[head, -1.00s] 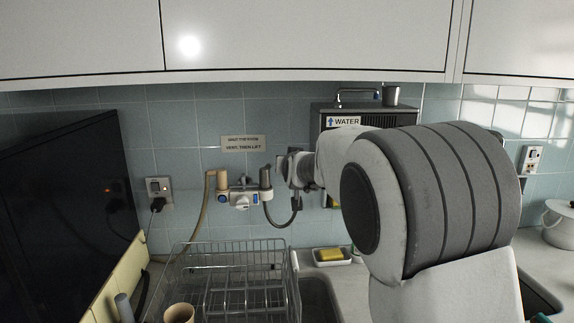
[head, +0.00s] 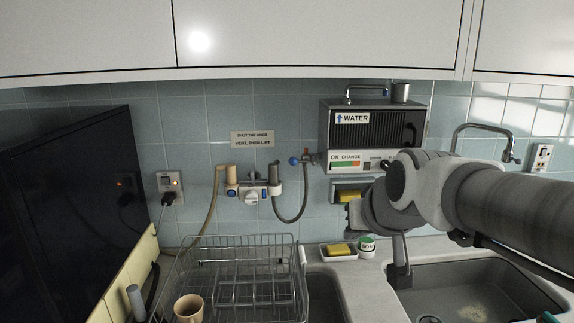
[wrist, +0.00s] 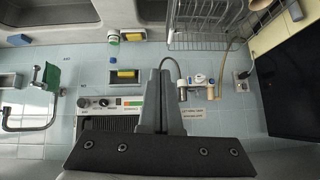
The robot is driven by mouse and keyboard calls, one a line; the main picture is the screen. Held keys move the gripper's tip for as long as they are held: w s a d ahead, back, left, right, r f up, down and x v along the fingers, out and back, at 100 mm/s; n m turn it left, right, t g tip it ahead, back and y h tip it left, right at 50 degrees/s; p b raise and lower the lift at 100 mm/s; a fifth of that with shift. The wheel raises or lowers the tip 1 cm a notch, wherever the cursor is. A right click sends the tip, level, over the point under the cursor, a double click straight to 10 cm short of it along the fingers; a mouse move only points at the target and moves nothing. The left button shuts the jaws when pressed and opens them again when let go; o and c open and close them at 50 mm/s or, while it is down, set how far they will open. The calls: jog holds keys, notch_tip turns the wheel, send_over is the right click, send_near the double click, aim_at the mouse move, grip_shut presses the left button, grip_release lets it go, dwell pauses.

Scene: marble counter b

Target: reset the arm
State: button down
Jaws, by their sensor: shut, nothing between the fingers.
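My gripper (wrist: 158,72) shows in the wrist view with its two grey fingers together and nothing between them. That view is upside down, with the wall unit and wall pipes behind the fingers. In the head view my arm comes in from the right, and its wrist end is in front of the wall below the water unit. The fingers are hard to make out there.
A black water unit (head: 372,128) hangs on the tiled wall. A wire dish rack (head: 238,285) holding a beige cup (head: 189,308) stands left of the sink (head: 475,290). A yellow sponge (head: 340,249) lies in a tray. A dark panel (head: 75,200) stands at the left.

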jog(key=s+d+f+g, duration=0.1)
jog(key=s+f, duration=0.2)
jog(key=s, duration=0.5)
jog(key=s+d+f+g+h, duration=0.1)
jog(key=s+f+g, duration=0.1)
jog(key=s, duration=0.6)
jog(key=shift+s+d+f, duration=0.3)
jog(key=shift+s+f, duration=0.05)
jog(key=shift+f, duration=0.5)
